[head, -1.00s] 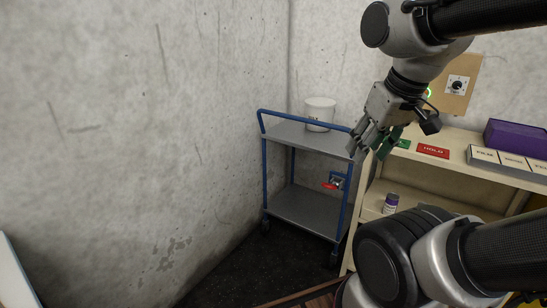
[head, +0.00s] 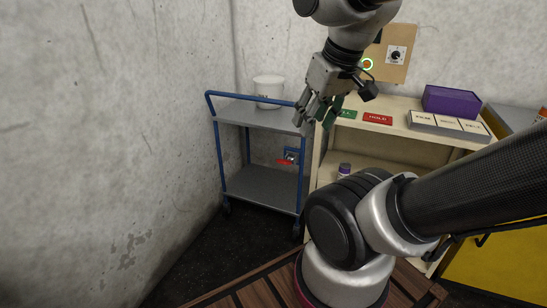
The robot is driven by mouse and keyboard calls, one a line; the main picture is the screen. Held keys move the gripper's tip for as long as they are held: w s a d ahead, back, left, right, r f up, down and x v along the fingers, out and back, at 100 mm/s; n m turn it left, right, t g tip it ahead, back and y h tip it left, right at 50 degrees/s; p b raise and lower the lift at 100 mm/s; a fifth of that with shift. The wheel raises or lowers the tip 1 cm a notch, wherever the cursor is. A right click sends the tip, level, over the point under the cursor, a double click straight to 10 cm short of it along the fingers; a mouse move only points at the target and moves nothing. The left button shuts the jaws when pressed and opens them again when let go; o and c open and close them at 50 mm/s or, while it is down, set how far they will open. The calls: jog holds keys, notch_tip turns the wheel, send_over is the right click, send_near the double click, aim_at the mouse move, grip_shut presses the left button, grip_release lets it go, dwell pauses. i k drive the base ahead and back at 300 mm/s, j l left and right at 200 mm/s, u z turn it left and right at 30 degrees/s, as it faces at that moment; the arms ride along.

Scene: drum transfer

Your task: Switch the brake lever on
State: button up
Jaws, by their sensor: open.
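The brake lever (head: 284,162) is a small red handle on a blue and grey bracket (head: 292,154). It sits low on the right front post of a blue-framed trolley (head: 302,185) and points to the left. I cannot read its on or off setting at this size. My gripper (head: 312,126) is open and empty. In the picture it appears above and slightly right of the lever, near the trolley's top right corner. No contact with the trolley can be made out.
A white drum (head: 268,90) stands on the trolley's top shelf. A cream cabinet (head: 400,150) on the right carries green and red HOLD cards (head: 377,118), a labelled tray (head: 450,126) and a purple box (head: 451,102). A concrete wall (head: 120,130) closes the left. Dark floor (head: 185,262) lies clear before the trolley.

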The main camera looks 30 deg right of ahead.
aim_at(288, 162)
jog(key=i+l, duration=0.7)
jog(key=k+l+z, duration=0.05)
